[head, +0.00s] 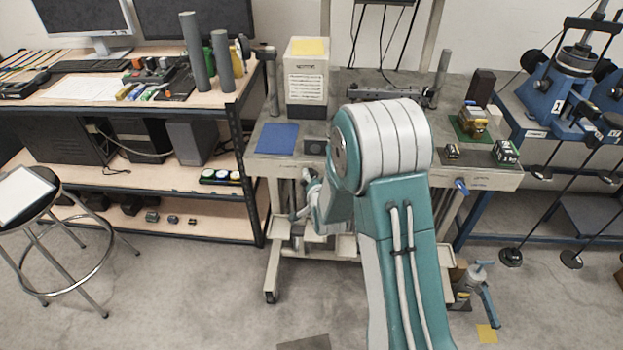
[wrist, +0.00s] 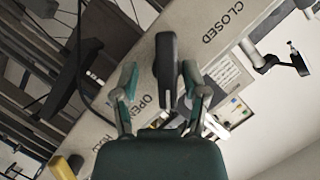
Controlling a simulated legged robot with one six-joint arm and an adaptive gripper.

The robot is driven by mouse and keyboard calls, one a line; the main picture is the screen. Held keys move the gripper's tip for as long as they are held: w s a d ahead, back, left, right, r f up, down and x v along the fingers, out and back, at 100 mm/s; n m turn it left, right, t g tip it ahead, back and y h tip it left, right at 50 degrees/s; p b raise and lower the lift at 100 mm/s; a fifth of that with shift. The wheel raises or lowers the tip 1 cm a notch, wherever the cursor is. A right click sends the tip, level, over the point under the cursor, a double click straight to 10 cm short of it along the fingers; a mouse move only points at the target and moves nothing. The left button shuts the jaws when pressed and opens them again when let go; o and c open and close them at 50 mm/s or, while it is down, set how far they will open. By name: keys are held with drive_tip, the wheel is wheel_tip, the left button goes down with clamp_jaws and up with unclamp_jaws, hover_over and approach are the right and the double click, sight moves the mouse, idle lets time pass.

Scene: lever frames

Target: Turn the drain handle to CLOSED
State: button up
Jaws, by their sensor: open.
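In the wrist view, a dark, elongated handle (wrist: 166,50) stands out from a pale panel (wrist: 190,50). The word CLOSED is printed on the panel toward the upper right, and OPEN is printed lower left, partly behind my finger. My gripper (wrist: 159,80) is open, with one teal-tipped finger on each side of the handle. A gap shows on the left; on the right the fingertip looks very near the handle, and I cannot tell if it touches. In the head view my arm hides the handle and most of my gripper.
In the head view, a workbench (head: 470,178) stands behind my arm, a stool (head: 35,212) at left, blue machinery (head: 560,100) at right. The front floor is mostly clear.

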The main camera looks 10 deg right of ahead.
drive_tip(key=shift+a, duration=0.1)
drive_tip(key=c, duration=0.6)
drive_tip(key=shift+a, duration=0.25)
clamp_jaws()
drive_tip(key=shift+a+f, duration=0.1)
drive_tip(key=shift+a, duration=0.1)
drive_tip(key=shift+s+d, duration=0.1)
drive_tip(key=shift+d, duration=0.05)
drive_tip(key=shift+n, duration=0.3)
drive_tip(key=shift+f+n+g+h, duration=0.1)
drive_tip(key=shift+n+g+h, duration=0.45)
drive_tip(key=shift+n, duration=0.45)
drive_tip(key=shift+r, duration=0.25)
